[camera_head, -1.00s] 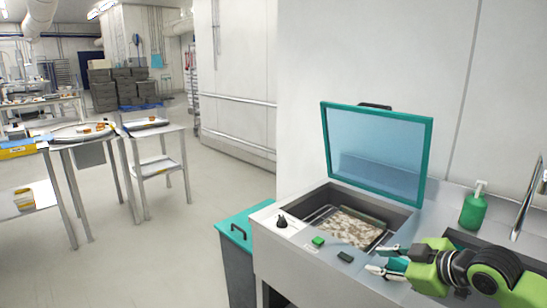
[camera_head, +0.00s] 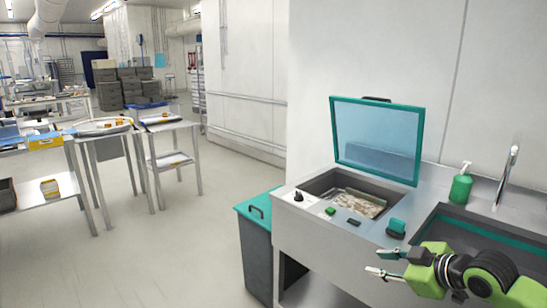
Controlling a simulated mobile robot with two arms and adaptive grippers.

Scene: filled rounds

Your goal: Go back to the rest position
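My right gripper (camera_head: 376,263) is in the lower right of the head view, over the front of the metal counter. Its two fingertips point left with a gap between them, and nothing shows between them. It is open. A teal object on a dark base (camera_head: 397,226) stands on the counter just beyond the gripper, apart from it in the picture. My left gripper is not in view.
A basin (camera_head: 325,183) with a raised teal-framed lid (camera_head: 377,139) holds a speckled mass. A green soap bottle (camera_head: 461,184), a tap (camera_head: 507,178) and a sink stand right. A teal-lidded bin (camera_head: 257,250) is beside the counter. Floor (camera_head: 175,250) is clear at left; steel tables stand beyond.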

